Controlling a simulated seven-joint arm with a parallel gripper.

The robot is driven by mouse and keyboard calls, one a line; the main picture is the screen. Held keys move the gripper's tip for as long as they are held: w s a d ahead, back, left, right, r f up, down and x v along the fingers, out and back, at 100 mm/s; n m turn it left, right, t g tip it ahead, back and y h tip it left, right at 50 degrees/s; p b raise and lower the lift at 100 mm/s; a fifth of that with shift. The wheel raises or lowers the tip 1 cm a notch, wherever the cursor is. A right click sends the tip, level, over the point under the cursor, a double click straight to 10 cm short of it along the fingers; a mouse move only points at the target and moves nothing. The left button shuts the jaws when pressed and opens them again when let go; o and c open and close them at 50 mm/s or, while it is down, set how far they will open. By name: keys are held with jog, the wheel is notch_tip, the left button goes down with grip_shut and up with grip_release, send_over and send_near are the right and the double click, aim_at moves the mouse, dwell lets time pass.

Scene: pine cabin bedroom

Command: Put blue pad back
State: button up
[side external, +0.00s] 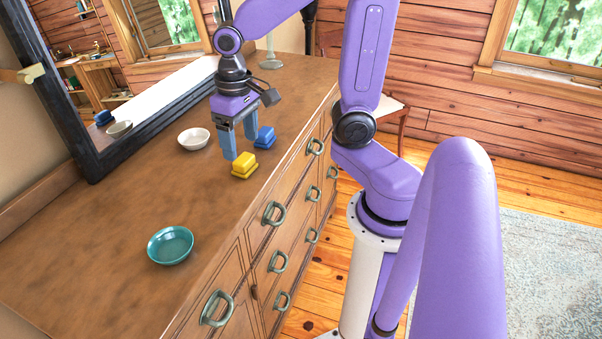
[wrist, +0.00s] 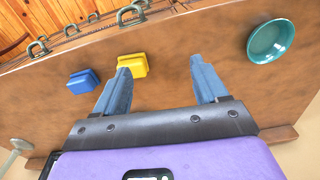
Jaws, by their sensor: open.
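The blue pad (side external: 264,137) is a small stepped block lying on the wooden dresser top, near its drawer-side edge. In the wrist view the blue pad (wrist: 83,81) lies left of both fingers, outside the gap between them. A similar yellow pad (side external: 243,166) lies nearer the side camera; in the wrist view the yellow pad (wrist: 133,66) shows right behind the left fingertip. My gripper (side external: 240,149) is open and empty above the dresser, fingers pointing down. In the wrist view my gripper (wrist: 160,64) has bare dresser top between its fingers. Fingertip height above the surface is unclear.
A teal bowl (side external: 170,245) stands toward the near end of the dresser top (side external: 90,235). A white bowl (side external: 193,138) stands near the black-framed mirror (side external: 68,120). Bare wood surrounds the teal bowl.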

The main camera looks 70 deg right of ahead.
jog(key=s+a+n, duration=0.2)
jog(key=s+n, duration=0.4)
jog(key=s, duration=0.1)
jog(key=s+a+f+n, duration=0.1)
jog(key=s+a+n, duration=0.2)
jog(key=s+n, duration=0.4)
jog(key=shift+s+a, duration=0.2)
jog(key=shift+s, duration=0.45)
